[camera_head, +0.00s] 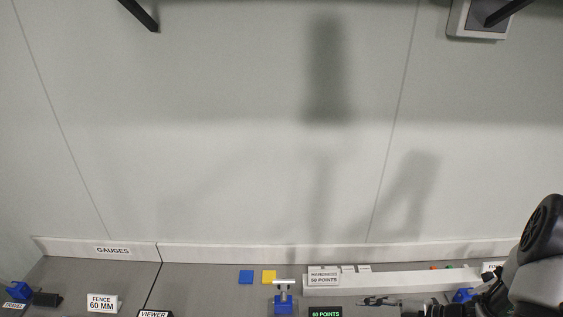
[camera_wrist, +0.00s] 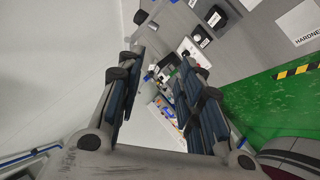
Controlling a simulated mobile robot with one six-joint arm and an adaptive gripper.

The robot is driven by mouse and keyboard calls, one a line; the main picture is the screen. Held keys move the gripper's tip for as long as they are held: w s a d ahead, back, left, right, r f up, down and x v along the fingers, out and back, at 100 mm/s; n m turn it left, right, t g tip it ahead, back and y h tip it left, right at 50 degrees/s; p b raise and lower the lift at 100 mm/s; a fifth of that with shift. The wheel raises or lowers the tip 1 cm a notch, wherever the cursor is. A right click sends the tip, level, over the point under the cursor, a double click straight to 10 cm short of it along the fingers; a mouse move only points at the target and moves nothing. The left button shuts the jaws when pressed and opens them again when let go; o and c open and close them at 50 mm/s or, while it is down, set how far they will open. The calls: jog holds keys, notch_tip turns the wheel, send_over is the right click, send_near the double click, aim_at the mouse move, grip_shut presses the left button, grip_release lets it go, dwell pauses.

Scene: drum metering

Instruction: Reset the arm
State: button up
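My gripper (camera_wrist: 165,75) shows in the wrist view with its two dark-padded fingers spread apart and a clear gap between them. Nothing is held between the fingers. The view past them is tilted, with a grey bench, a pale wall and a green floor beyond. In the head view my arm (camera_head: 540,250) rises at the right edge, above the right end of the bench. The fingertips cannot be made out clearly there.
A wall rises behind. Yellow-black tape (camera_wrist: 298,70) edges the green floor (camera_wrist: 270,105).

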jog(key=s+a+r+n+g+h+b, duration=0.2)
jog(key=s+a+n+b, duration=0.4)
jog(key=n, duration=0.7)
jog(key=s+a+r+n+g+h+b, duration=0.1)
jog(key=s+a+n+g+b, duration=0.15)
jog(key=a+n+b, duration=0.7)
jog(key=s+d+f+n+t+h+b, duration=0.1)
jog(key=s+d+n+h+b, duration=0.2)
jog(key=n, duration=1.1)
jog(key=s+d+f+n+t+h+b, duration=0.1)
jog(key=s+n+b, duration=0.5)
jog(key=n, duration=0.8)
jog(key=shift+s+d+f+t+h+b, duration=0.4)
jog(key=shift+d+t+h+b, duration=0.3)
jog(key=shift+d+h, duration=0.5)
